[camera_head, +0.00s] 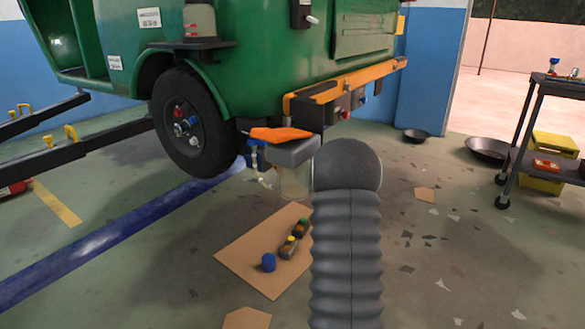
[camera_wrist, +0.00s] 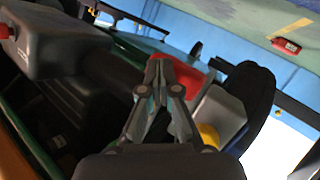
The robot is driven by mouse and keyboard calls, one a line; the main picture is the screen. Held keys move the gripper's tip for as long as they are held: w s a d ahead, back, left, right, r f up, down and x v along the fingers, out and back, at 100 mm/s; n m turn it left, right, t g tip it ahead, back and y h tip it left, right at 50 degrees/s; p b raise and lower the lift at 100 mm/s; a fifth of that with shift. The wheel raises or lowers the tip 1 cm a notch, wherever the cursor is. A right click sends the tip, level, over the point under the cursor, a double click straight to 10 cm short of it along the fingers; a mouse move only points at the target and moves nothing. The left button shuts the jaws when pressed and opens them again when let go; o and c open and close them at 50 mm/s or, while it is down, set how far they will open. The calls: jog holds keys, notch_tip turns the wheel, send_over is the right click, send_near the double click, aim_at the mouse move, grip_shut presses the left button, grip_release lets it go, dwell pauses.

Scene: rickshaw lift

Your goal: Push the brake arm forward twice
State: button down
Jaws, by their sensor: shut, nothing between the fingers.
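The green rickshaw (camera_head: 240,42) fills the upper left of the head view, with its black wheel (camera_head: 188,125) and an orange rear bar (camera_head: 350,80). My gripper (camera_wrist: 158,66) shows in the wrist view, its fingers together and empty. It is hidden in the head view, where my grey corrugated arm covers the lower middle. In the wrist view a red part (camera_wrist: 198,78) lies just right of the fingertips, and a grey part (camera_wrist: 218,115) with a yellow ball (camera_wrist: 208,135) is nearby. I cannot tell which part is the brake arm, or whether the fingers touch anything.
A cardboard sheet (camera_head: 250,255) with small bottles and a blue cap lies on the floor. Dark pans (camera_head: 490,149) and a black cart (camera_head: 545,120) stand at the right. Dark lift arms (camera_head: 100,145) are at the left.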

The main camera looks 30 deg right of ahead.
jog(key=shift+w+a+r, duration=0.15)
jog(key=shift+w+a, duration=0.1)
jog(key=shift+w, duration=0.35)
jog(key=shift+w+a+r, duration=0.15)
jog(key=shift+w+a, duration=0.1)
jog(key=shift+w, duration=0.3)
dwell(1.2)
jog(key=shift+w+a, duration=0.2)
jog(key=shift+w, duration=0.45)
dwell(1.2)
jog(key=shift+f, duration=0.1)
jog(key=shift+s+d+f, duration=0.1)
jog(key=shift+s+f, duration=0.05)
jog(key=shift+s, duration=0.2)
jog(key=s+d, duration=0.2)
jog(key=s, duration=0.6)
jog(key=shift+s+d+p, duration=0.15)
jog(key=shift+s+p, duration=0.05)
jog(key=shift+p, duration=0.15)
dwell(0.6)
dwell(0.7)
